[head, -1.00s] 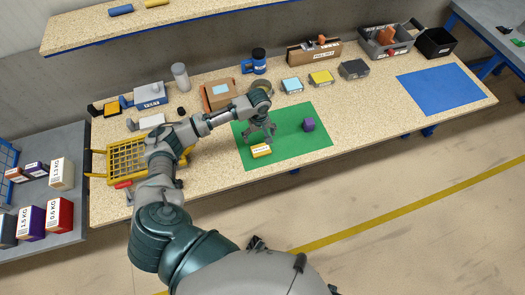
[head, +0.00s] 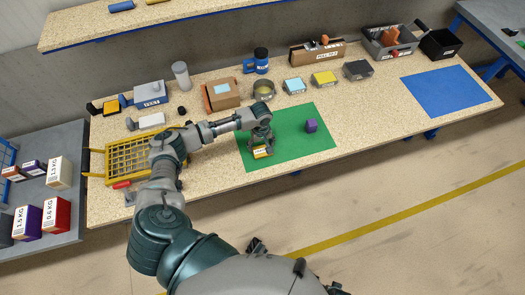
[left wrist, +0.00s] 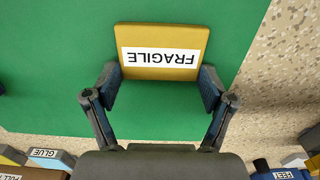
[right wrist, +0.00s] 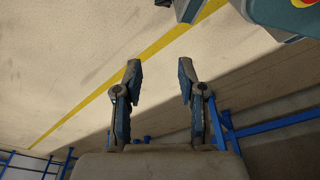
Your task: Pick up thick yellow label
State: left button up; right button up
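The thick yellow label (head: 261,153) lies on the green mat (head: 309,149), near the mat's front left part. In the left wrist view the label (left wrist: 163,36) shows the word FRAGILE upside down. My left gripper (head: 262,147) is over the label in the head view. In the left wrist view my left gripper (left wrist: 160,78) is open, its fingertips apart at the near edge of the label, with green mat between them. My right gripper (right wrist: 160,72) is open and empty over the floor.
A purple cube (head: 311,126) stands on the mat to the right. A yellow wire basket (head: 126,160) is at left. A blue mat (head: 446,90) at right is bare.

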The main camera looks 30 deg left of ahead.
pick_arm(q)
jog(key=shift+a+f, duration=0.1)
jog(key=shift+a, duration=0.1)
jog(key=shift+c, duration=0.9)
jog(key=shift+d, duration=0.15)
